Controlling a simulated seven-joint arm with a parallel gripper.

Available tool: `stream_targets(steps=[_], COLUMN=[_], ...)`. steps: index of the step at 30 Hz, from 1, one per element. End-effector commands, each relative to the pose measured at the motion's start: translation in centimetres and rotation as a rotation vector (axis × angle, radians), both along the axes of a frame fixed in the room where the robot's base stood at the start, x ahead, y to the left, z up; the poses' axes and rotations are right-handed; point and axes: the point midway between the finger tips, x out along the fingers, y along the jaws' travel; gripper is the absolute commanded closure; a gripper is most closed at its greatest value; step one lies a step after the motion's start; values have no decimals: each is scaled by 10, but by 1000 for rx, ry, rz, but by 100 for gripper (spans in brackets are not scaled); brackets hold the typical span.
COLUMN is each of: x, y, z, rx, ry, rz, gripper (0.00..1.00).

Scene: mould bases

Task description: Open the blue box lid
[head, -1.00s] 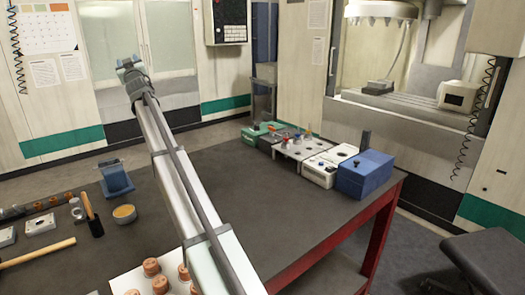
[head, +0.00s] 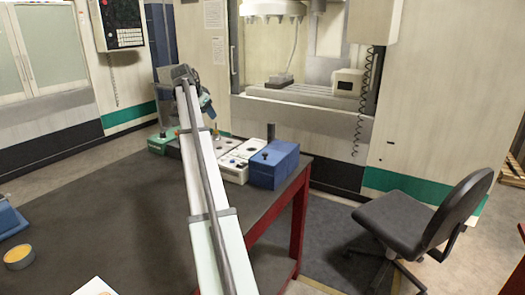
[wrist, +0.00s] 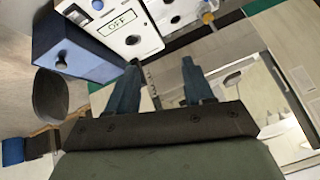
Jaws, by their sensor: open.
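The blue box (head: 272,172) stands at the far right corner of the dark table, its lid (head: 282,150) down as far as I can see. It has a dark round knob on it. In the wrist view the blue box (wrist: 95,58) is at upper left, partly cut by the frame edge, with a dark round spot on its face. My gripper (wrist: 160,84) is open with nothing between its fingers. In the head view my gripper (head: 203,100) is raised at the end of the extended arm, left of the box and apart from it.
A white box (head: 233,172) marked OFF in the wrist view stands beside the blue box. A green box (head: 158,145) and other parts are further left. A yellow round tin (head: 18,256) and blue holder (head: 8,218) sit at left. An office chair (head: 425,222) stands right.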

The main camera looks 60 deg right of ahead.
Motion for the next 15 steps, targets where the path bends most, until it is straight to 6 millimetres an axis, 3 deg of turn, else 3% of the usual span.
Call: stream_targets(steps=[1,6,10,15], x=[-33,-118,-160,-183], y=[-12,-27,-30,-30], z=[-5,-15,-17,-19], rx=[51,198,269,308], ry=[13,55,80,94], rz=[-92,-359,-499,-578], gripper=[48,48,48,48])
